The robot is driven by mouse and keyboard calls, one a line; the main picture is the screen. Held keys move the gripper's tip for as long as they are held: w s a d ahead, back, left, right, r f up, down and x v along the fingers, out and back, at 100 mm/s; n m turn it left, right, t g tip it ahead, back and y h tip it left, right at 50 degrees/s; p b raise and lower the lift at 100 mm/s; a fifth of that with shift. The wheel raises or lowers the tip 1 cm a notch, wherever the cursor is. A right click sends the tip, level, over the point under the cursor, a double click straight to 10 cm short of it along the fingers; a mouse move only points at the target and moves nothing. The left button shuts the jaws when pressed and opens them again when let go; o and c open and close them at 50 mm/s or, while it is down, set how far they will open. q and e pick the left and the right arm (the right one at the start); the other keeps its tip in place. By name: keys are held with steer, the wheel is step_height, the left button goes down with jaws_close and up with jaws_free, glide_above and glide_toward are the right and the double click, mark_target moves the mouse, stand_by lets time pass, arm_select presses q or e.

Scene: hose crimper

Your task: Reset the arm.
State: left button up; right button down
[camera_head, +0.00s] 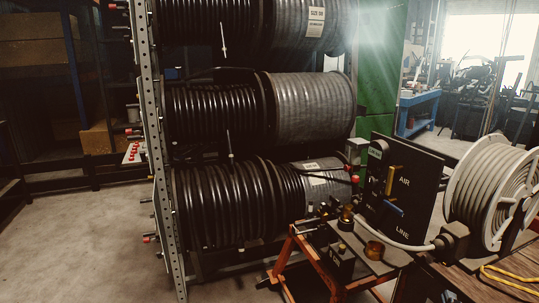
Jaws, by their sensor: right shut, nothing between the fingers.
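My right gripper (448,296) shows only as a small dark shape at the bottom edge, right of the middle, in front of the wooden bench top. It is shut with nothing in it, and most of it is cut off by the frame. My left gripper is not in view. The hose crimper (340,235), with dark and brass-coloured parts, sits on an orange-legged stand (296,262) at the lower centre. A black panel (412,180) marked AIR and LINE stands behind it, with a yellow and a blue handle.
A rack (150,130) with large hose reels (215,110) fills the centre. A white hose reel (492,195) stands at the right, near a wooden bench (490,283) with a yellow cord (510,275). A blue cart (418,112) is farther back. The floor (80,240) at left is clear.

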steer(key=s+a+f+m+g+y, duration=0.1)
steer(key=s+a+f+m+g, duration=0.3)
steer(key=f, duration=0.3)
steer(key=s+a+f+m+g+y, duration=0.1)
steer(key=s+a+f+m+g, duration=0.1)
steer(key=s+f+g, duration=0.4)
steer(key=s+a+f+m+g+y, duration=0.1)
steer(key=s+a+f+g+y, duration=0.1)
steer(key=s+a+f, duration=0.3)
steer(key=s+a+f+m+g+y, duration=0.1)
steer(key=s+a+f+g+y, duration=0.15)
steer(key=s+a, duration=0.45)
step_height(320, 180, down, 24)
steer(key=s+d+p, duration=0.2)
steer(key=s+d+f+g+p, duration=0.1)
steer(key=s+d+f, duration=0.1)
steer(key=s+f, duration=1.3)
steer(key=shift+s+d+g, duration=0.35)
steer(key=shift+s, duration=0.5)
